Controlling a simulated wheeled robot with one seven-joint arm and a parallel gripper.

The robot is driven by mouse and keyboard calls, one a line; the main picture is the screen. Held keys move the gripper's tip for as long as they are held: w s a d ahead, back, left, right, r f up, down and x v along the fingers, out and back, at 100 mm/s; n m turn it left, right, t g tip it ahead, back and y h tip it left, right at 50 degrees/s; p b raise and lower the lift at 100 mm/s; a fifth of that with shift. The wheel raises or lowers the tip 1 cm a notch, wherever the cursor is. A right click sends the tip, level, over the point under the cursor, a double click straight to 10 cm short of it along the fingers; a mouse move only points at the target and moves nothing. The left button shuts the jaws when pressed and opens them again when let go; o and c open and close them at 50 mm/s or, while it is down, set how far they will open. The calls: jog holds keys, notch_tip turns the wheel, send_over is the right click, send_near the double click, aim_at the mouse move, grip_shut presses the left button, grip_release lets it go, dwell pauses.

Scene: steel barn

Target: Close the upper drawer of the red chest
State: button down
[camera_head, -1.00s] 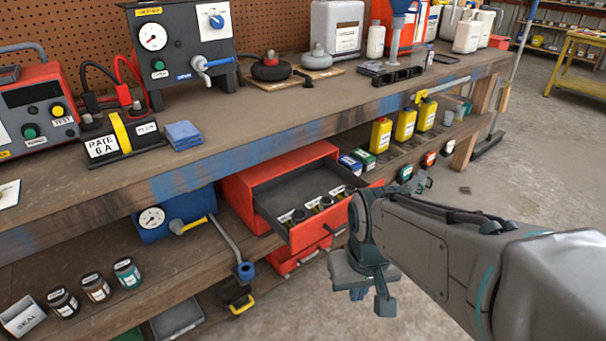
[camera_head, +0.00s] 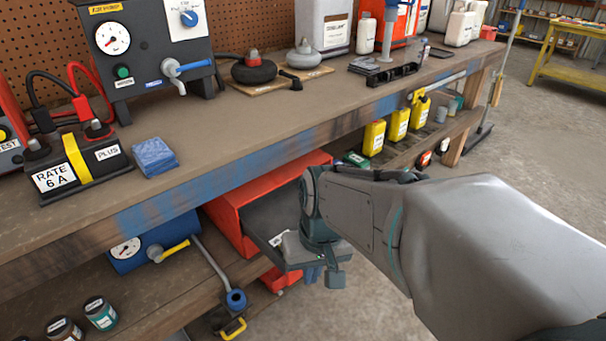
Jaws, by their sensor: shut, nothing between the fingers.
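The red chest (camera_head: 228,208) stands on the shelf under the workbench. Its upper drawer (camera_head: 272,218) is pulled out, with its grey inside showing. My arm and gripper hide the drawer's front, handle and most of its contents. A white label shows inside near the front. The lower drawer (camera_head: 282,281) shows as a red front below, partly hidden. My gripper (camera_head: 324,275) is shut and empty, pointing down at the front of the upper drawer. I cannot tell whether it touches the drawer.
The workbench edge (camera_head: 230,165) overhangs the chest. A blue gauge unit (camera_head: 160,240) and a rod with a blue end (camera_head: 235,299) are left of the chest. Yellow bottles (camera_head: 398,124) stand on the shelf to the right. Open floor (camera_head: 520,160) lies right of the bench.

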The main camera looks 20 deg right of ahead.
jog(key=w+d+m+t+y+b, duration=0.3)
jog(key=d+m+t+b, duration=0.35)
jog(key=d+m, duration=1.05)
jog(key=w+f+n+b, duration=0.1)
jog(key=w+f, duration=0.1)
jog(key=w, duration=0.1)
jog(key=w+f+n+b, duration=0.1)
jog(key=w+f, duration=0.2)
jog(key=w+f+n+t+b, duration=0.1)
jog(key=w+f+n, duration=0.1)
jog(key=w, duration=0.1)
jog(key=shift+w+d+f+h, duration=0.15)
jog(key=shift+w+f+h, duration=0.15)
jog(key=shift+w, duration=0.1)
jog(key=shift+w+r, duration=0.1)
jog(key=shift+w, duration=0.25)
jog(key=shift+w, duration=0.1)
